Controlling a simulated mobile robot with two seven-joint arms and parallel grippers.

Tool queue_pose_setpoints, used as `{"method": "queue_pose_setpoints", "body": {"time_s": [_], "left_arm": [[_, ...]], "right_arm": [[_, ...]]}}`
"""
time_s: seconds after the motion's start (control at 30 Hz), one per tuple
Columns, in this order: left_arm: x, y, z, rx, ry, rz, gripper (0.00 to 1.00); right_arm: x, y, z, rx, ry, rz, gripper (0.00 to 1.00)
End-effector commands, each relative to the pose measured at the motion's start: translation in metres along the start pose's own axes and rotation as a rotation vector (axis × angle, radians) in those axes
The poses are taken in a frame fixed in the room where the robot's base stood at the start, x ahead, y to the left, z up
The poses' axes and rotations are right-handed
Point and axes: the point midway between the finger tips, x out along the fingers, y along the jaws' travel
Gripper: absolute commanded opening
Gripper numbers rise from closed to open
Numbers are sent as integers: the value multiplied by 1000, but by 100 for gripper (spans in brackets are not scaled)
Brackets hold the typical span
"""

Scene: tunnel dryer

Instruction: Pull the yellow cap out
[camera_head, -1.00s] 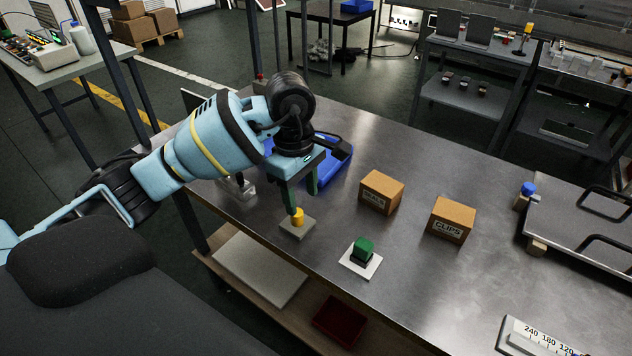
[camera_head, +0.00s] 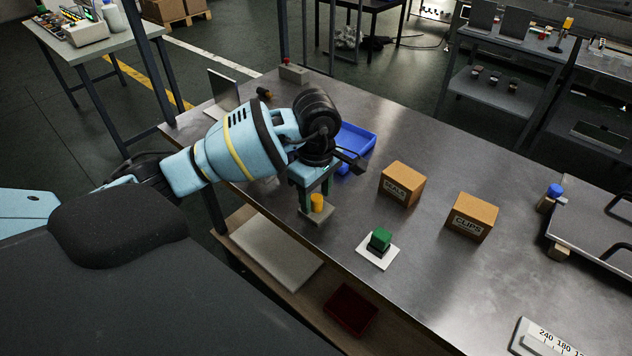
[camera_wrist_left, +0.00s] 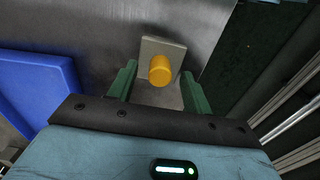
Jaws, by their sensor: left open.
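The yellow cap (camera_head: 316,203) stands upright on a small grey block (camera_head: 318,218) near the front edge of the steel table. In the left wrist view the cap (camera_wrist_left: 160,70) is ahead of and between the green fingers, with the grey block (camera_wrist_left: 176,49) behind it. My left gripper (camera_head: 315,198) is open around or just above the cap; its fingers (camera_wrist_left: 158,80) are apart, with a gap on each side of the cap. The head view does not show clearly how low the fingertips reach. My right gripper is not in view.
A blue tray (camera_head: 357,148) lies behind the gripper. A green block on a white plate (camera_head: 379,257), a SEALS box (camera_head: 402,184) and a CLIPS box (camera_head: 471,216) stand to the right. A shelf (camera_head: 275,254) lies below the table's front edge.

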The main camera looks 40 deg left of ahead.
Motion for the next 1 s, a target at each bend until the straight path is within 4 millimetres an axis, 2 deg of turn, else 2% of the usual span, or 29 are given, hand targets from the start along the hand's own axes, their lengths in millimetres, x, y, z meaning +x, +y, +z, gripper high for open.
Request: {"method": "queue_pose_setpoints", "body": {"time_s": [0.37,0.7,0.73,0.9,1.0], "left_arm": [[4,0,0,1,0,2,48],[4,0,0,1,0,1,4],[4,0,0,1,0,1,22],[4,0,0,1,0,1,0],[4,0,0,1,0,1,0]], "right_arm": [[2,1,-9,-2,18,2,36],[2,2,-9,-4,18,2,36],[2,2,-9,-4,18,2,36],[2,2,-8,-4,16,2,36],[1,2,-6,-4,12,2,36]]}}
